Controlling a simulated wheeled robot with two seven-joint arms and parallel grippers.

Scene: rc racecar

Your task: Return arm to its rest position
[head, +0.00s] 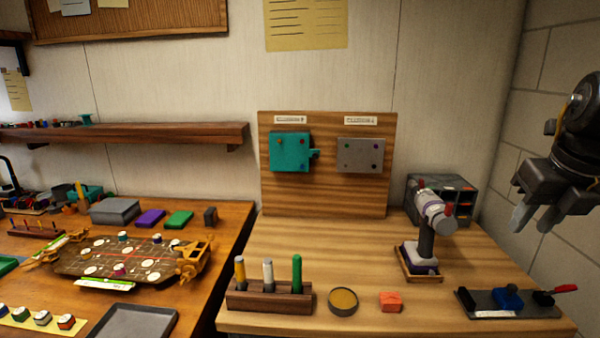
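My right gripper (536,222) hangs at the right edge of the head view, with its dark arm coming in from the upper right. Its two grey fingers point down and stand apart, with nothing visible between them. It is in front of the block wall, above the right end of the light wooden table (350,260), and touches nothing that I can see. My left gripper is not in view.
A white and grey device on a dark post (427,240) stands left of my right gripper. A tray with blue, black and red pieces (480,298) lies below it. A grey drawer box (455,193) is behind. The table's middle is clear.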

